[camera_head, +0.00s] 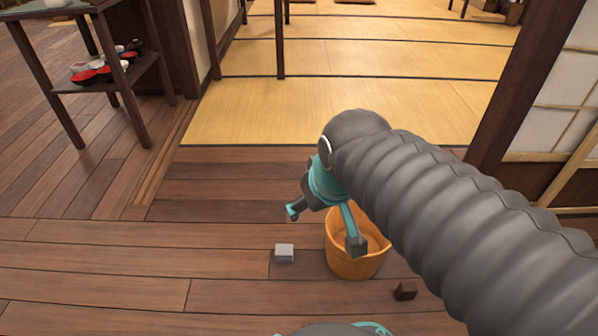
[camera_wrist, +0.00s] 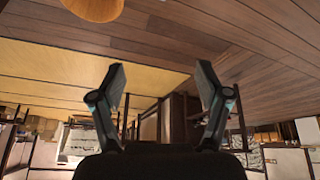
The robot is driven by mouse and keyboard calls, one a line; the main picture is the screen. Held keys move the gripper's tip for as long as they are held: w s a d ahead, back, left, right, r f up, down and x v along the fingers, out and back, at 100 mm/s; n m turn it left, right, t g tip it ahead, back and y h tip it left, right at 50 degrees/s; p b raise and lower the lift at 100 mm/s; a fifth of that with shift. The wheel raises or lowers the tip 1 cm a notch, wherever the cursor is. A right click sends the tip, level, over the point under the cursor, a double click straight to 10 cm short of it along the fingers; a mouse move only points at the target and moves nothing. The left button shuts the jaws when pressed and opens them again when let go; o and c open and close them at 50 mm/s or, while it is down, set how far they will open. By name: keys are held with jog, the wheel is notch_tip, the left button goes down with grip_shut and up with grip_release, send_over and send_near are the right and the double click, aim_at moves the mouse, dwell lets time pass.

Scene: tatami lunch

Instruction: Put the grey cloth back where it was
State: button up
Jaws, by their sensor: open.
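A small light-grey block-like item (camera_head: 284,253), which may be the folded grey cloth, lies on the wooden floor left of an orange bucket (camera_head: 347,262). No other grey cloth is clear to see. My gripper (camera_head: 324,228) is open in the head view, its fingers spread above and in front of the bucket's left part. In the wrist view my gripper (camera_wrist: 161,67) has nothing between its fingers. The bucket's underside or side (camera_wrist: 94,7) shows at the top edge there.
A small dark brown block (camera_head: 405,291) lies on the floor right of the bucket. A dark shelf stand (camera_head: 130,75) with red and black bowls (camera_head: 85,75) stands at the upper left. Tatami mats (camera_head: 260,110) lie beyond; a sliding screen (camera_head: 556,110) stands right. Floor at left is clear.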

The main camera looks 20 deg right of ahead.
jog(key=s+m, duration=0.1)
jog(key=s, duration=0.2)
jog(key=shift+s+r, duration=0.15)
jog(key=shift+r, duration=0.05)
notch_tip(320, 180, up, 6)
jog(key=p, duration=0.6)
dwell(0.5)
